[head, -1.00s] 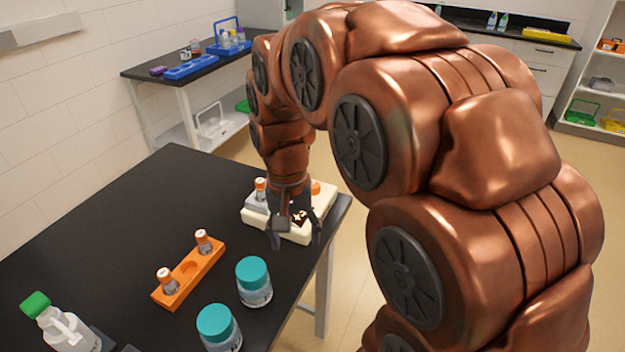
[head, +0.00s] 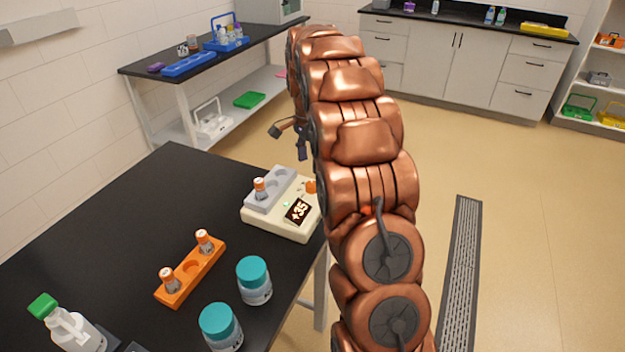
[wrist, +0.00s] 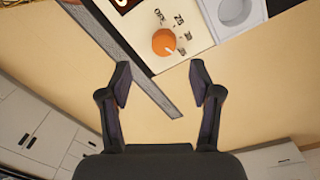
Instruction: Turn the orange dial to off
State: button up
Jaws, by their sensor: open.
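The orange dial (wrist: 164,42) sits on a cream heater unit (wrist: 181,62) in the wrist view, with small printed marks around its right side. Its white pointer line is toward the lower right; OFF appears to be at its top, and the other labels are too small to read surely. In the head view the dial (head: 311,187) shows at the unit's right edge, partly beside my arm. The unit's display (head: 297,212) reads +35. My gripper (wrist: 160,80) is open and empty, its fingertips apart from the dial. In the head view my gripper (head: 289,142) is raised beyond the unit.
A grey rack (head: 270,191) on the unit holds an orange-capped vial (head: 260,187). An orange rack (head: 190,272) with two vials, two teal-lidded jars (head: 253,280) and a green-capped bottle (head: 70,328) stand on the black table (head: 120,235). Open floor lies right.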

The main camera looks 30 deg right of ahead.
aim_at(312, 183)
jog(key=shift+w+d+f, duration=0.25)
jog(key=shift+d, duration=0.15)
jog(key=shift+f, duration=0.25)
jog(key=shift+s+f+p, duration=0.2)
jog(key=shift+f+p, duration=1.1)
jog(key=shift+f, duration=2.3)
jog(key=c, duration=1.1)
